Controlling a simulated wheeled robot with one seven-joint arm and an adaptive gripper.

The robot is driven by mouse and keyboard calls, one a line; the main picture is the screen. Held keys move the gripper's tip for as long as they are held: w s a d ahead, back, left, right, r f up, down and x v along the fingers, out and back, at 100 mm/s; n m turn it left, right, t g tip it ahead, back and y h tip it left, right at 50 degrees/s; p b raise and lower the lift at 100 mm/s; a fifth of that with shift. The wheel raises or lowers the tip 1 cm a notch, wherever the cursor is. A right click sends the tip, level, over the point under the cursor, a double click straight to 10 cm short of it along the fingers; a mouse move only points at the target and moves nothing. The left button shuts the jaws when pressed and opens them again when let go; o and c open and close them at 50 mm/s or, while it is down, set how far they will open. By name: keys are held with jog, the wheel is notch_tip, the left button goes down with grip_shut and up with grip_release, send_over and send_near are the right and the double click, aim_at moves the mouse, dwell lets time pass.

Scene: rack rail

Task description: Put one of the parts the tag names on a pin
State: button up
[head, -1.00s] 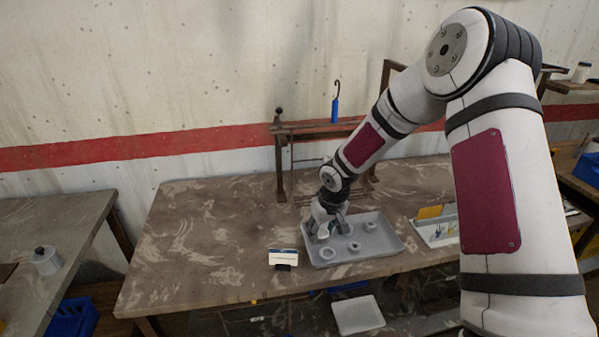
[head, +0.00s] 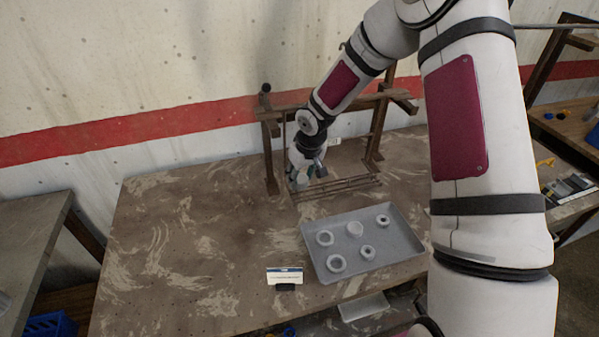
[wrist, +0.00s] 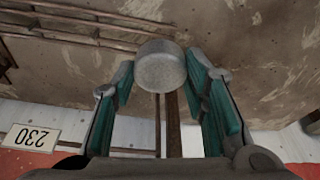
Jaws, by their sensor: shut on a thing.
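My gripper (head: 306,180) is at the back of the table, in front of the rack (head: 271,155). In the wrist view my gripper (wrist: 161,80) is shut on a round grey part (wrist: 161,66) between its teal fingers; only one side of the part shows. In the head view the held part is too small to make out. The tag card (head: 285,277) stands at the table's front; its writing is too small to read. I cannot make out a pin clearly.
The grey tray (head: 318,272) lies at the front right of the table. Thin brown rails (head: 335,187) run low at the rack's foot. The table's left side (head: 165,240) is clear.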

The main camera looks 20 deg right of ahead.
jog(key=shift+w+f+b, duration=1)
jog(key=shift+w+f, duration=0.15)
jog(key=shift+w, duration=0.25)
jog(key=shift+f, duration=0.9)
jog(key=shift+f+b, duration=0.55)
jog(key=shift+f, duration=0.95)
jog(key=o, duration=1.2)
jog(key=shift+c, duration=0.2)
jog(key=shift+r, duration=0.1)
